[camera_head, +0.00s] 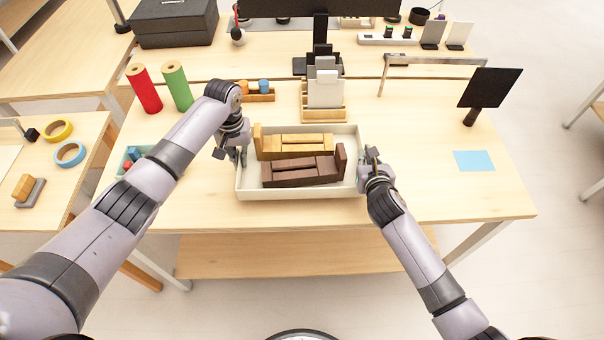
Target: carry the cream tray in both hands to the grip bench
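The cream tray (300,192) rests on the near part of the wooden table. No bench is labelled as the grip bench.
Red (144,88) and green (176,86) rolls stand at the left. A card rack (324,100) stands just behind the tray. A black panel on a stand (490,88) and a blue sheet (473,161) are at the right. A side table (62,185) holds tape rolls.

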